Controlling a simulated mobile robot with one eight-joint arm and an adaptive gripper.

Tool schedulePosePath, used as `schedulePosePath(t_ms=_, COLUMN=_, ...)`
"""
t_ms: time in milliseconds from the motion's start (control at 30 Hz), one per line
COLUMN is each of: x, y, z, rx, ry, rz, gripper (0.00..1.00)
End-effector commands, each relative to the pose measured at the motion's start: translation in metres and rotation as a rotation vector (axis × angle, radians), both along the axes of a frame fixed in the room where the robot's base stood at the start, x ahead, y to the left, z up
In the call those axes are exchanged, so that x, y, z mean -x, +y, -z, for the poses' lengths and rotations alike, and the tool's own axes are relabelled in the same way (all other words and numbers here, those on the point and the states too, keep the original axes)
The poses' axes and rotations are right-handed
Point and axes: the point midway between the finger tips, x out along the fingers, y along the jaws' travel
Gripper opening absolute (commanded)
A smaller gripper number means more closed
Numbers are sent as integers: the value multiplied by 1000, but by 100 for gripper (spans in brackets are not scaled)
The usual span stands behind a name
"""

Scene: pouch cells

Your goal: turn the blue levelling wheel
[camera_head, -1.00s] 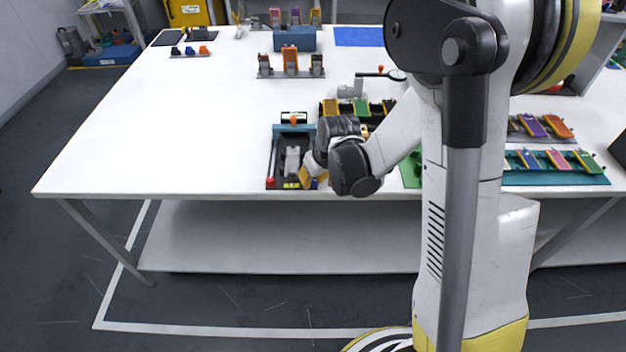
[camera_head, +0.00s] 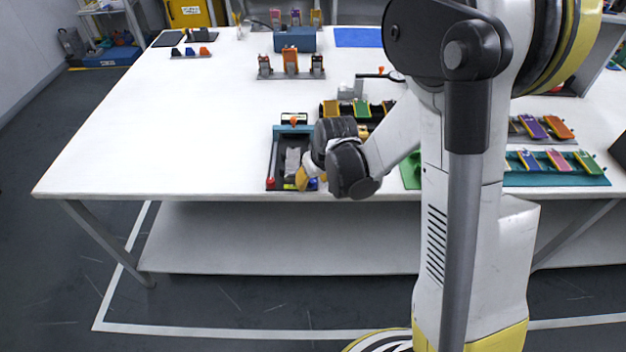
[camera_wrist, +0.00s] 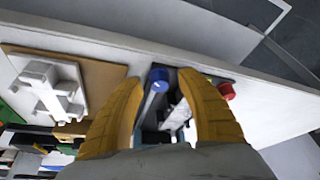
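The blue levelling wheel (camera_wrist: 158,75) shows in the wrist view as a small round knob at the front edge of a dark tray-like fixture. In the head view a bit of blue (camera_head: 314,183) shows beside my fingers. My gripper (camera_wrist: 160,80) has two yellow-orange fingers, standing apart with the wheel between their tips; a gap shows on both sides, so I see no clear contact. In the head view my gripper (camera_head: 306,178) is low over the fixture's front right corner, partly hidden by my wrist. The dark fixture (camera_head: 273,160) has a grey block inside.
A red knob (camera_wrist: 227,90) sits at the fixture's other front corner. A tan board with a white bracket (camera_wrist: 48,88) lies close on the left in the wrist view. Racks with coloured clips (camera_head: 555,170) stand right. The table's left part (camera_head: 150,140) is clear.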

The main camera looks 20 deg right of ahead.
Motion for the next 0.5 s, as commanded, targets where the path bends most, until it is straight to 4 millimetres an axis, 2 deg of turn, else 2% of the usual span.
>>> schedulePosePath(t_ms=167, x=2, y=0, z=-4, rx=0, ry=0, rz=0, gripper=45)
schedulePosePath(t_ms=267, x=5, y=-1, z=-13, rx=0, ry=0, rz=0, gripper=45)
schedulePosePath(t_ms=500, x=24, y=-4, z=-56, rx=0, ry=0, rz=0, gripper=45)
